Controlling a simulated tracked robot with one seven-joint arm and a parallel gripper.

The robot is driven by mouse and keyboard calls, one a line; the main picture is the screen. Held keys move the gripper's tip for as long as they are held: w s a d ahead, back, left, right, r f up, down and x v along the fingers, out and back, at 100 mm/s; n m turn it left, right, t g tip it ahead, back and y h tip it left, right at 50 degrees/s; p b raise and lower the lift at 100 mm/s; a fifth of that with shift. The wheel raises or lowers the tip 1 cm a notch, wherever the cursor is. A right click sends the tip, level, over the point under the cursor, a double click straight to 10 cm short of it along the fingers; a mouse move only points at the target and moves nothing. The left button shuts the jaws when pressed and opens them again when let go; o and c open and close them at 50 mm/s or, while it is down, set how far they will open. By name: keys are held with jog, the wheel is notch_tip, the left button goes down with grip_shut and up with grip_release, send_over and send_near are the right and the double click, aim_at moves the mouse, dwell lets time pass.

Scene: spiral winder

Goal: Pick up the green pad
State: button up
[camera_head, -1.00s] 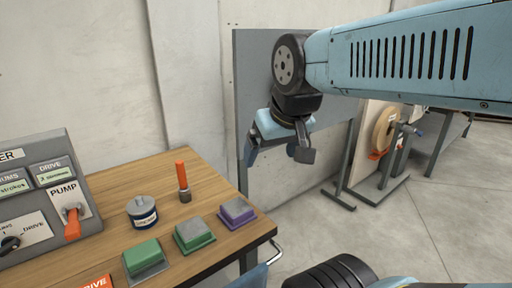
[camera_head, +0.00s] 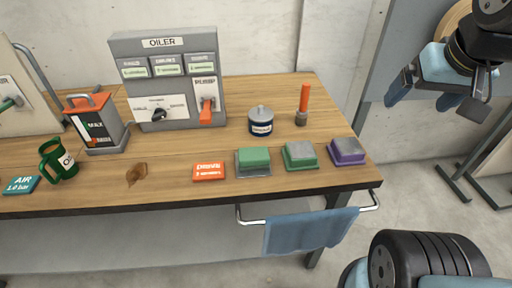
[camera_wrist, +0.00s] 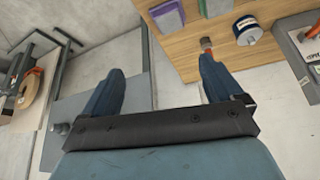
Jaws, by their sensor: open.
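A block with a bright green top (camera_head: 254,157) sits in a grey tray near the front right of the wooden bench. Just right of it is a green-edged block with a grey-green top (camera_head: 300,155); I cannot tell which is the green pad. A purple-edged block (camera_head: 346,151) is right of both. In the wrist view, the purple block (camera_wrist: 167,15) and part of a green block (camera_wrist: 214,7) show at the top edge. My gripper (camera_head: 424,98) is open and empty, right of the bench and higher than it. It also shows in the wrist view (camera_wrist: 160,85).
Behind the blocks stand a dark blue tin (camera_head: 261,122) and an orange-handled tool (camera_head: 303,105). An oiler box (camera_head: 165,75) is at the back. A red sign (camera_head: 209,171) lies left of the blocks. A blue cloth (camera_head: 310,230) hangs on the front rail.

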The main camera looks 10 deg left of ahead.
jog(key=n+g, duration=0.6)
jog(key=n, duration=1.5)
send_over(254, 153)
notch_tip(254, 153, down, 15)
notch_tip(254, 153, down, 14)
jog(key=shift+r, duration=0.15)
